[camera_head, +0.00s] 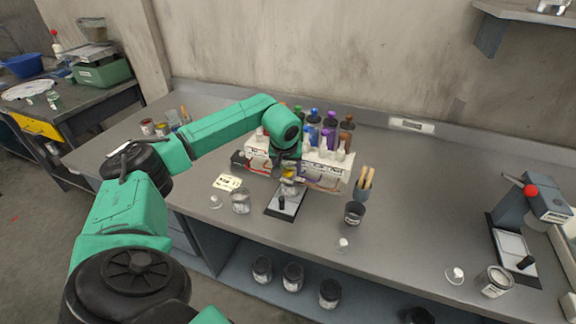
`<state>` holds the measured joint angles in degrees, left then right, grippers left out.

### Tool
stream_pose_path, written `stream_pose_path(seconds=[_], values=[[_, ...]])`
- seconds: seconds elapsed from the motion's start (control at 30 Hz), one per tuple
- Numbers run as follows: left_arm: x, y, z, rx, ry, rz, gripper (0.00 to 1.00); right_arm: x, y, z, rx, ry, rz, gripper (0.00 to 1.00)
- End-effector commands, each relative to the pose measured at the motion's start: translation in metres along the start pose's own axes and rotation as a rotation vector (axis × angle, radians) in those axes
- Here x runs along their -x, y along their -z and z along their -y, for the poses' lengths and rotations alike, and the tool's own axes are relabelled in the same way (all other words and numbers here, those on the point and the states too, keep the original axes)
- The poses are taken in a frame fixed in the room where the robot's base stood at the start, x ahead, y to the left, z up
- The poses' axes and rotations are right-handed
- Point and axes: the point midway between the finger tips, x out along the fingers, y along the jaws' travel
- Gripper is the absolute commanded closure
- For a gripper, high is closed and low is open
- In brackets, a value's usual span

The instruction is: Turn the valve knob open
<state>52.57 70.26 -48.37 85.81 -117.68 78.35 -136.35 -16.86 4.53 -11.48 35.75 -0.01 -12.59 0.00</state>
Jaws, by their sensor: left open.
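My left arm reaches from the lower left across the grey counter (420,190). A valve knob under or behind the wrist cannot be made out. At the right, a grey dispenser-like device (532,207) carries a round red knob (530,190), well away from my left gripper.
White racks (322,171) of several coloured bottles stand behind the gripper. The counter between cup and device is mostly clear.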

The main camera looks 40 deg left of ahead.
Motion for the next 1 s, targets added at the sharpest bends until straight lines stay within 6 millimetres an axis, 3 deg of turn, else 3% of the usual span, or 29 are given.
stream_pose_path(seconds=[0.2, 0.23, 0.4, 0.77, 1.0], values=[[-0.0020, -0.0002, -0.0001, 0.000, 0.000, 0.000, 0.33, -0.0001, -0.0041, 0.0005, 0.000, 0.001, 0.006, 0.50], [-0.0020, -0.0003, -0.0001, 0.000, 0.000, 0.000, 0.37, -0.0001, -0.0048, 0.0006, 0.000, 0.001, 0.007, 0.50], [-0.0017, -0.0002, -0.0002, 0.000, 0.000, 0.000, 1.00, 0.0000, -0.0057, 0.0006, 0.000, 0.001, 0.009, 0.50], [-0.0011, 0.0004, -0.0009, 0.028, 0.011, -0.001, 1.00, 0.0012, -0.0063, 0.0004, 0.000, 0.001, 0.010, 0.50], [-0.0005, 0.0009, -0.0023, 0.135, 0.055, 0.000, 1.00, 0.0049, -0.0063, 0.0001, 0.000, 0.000, 0.011, 0.50]])
